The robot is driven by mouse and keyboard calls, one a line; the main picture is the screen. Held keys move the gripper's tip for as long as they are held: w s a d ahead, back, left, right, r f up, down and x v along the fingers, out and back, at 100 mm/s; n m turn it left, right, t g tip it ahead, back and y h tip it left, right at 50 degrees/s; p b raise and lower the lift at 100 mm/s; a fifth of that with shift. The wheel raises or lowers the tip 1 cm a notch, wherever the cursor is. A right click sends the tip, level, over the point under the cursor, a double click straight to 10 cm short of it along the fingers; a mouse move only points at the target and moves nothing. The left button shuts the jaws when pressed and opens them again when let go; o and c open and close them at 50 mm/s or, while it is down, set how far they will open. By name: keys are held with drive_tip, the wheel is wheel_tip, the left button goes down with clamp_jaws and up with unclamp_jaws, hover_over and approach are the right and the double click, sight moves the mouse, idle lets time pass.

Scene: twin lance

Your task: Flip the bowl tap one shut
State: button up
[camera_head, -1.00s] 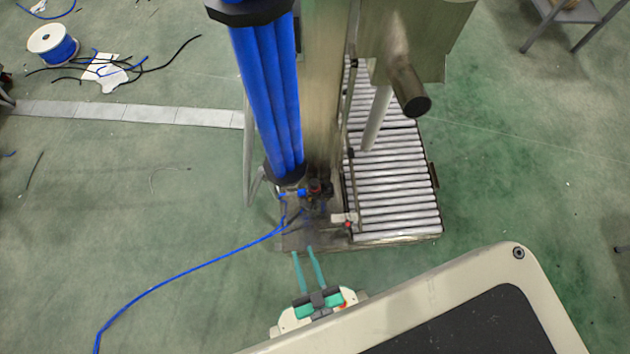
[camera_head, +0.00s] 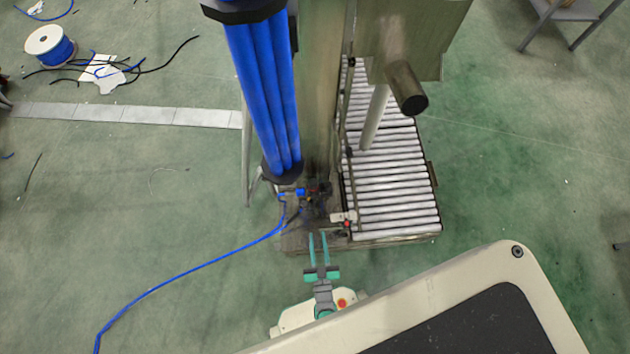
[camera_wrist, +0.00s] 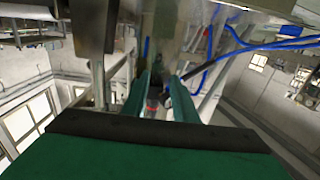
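My gripper (camera_head: 318,237) is in front of the machine's foot in the head view, its two green fingers apart and pointing at the machine. In the wrist view my gripper (camera_wrist: 161,78) shows the fingers with a gap between them. A dark upright part with a red band (camera_wrist: 153,106) appears in that gap; I cannot tell its distance or whether a finger touches it. In the head view a small red-tipped fitting (camera_head: 347,224) sits just right of the fingertips, and a dark cluster of fittings (camera_head: 316,190) lies beyond them. I cannot tell which part is the bowl tap.
Blue vertical tubes (camera_head: 262,95) and a metal column (camera_head: 318,80) rise behind the fittings. A roller conveyor (camera_head: 395,190) lies to the right. A blue hose (camera_head: 190,268) runs along the floor to the left.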

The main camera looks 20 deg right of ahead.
sight(314, 204)
drive_tip(key=x, duration=1.1)
drive_tip(key=shift+f, duration=0.15)
clamp_jaws()
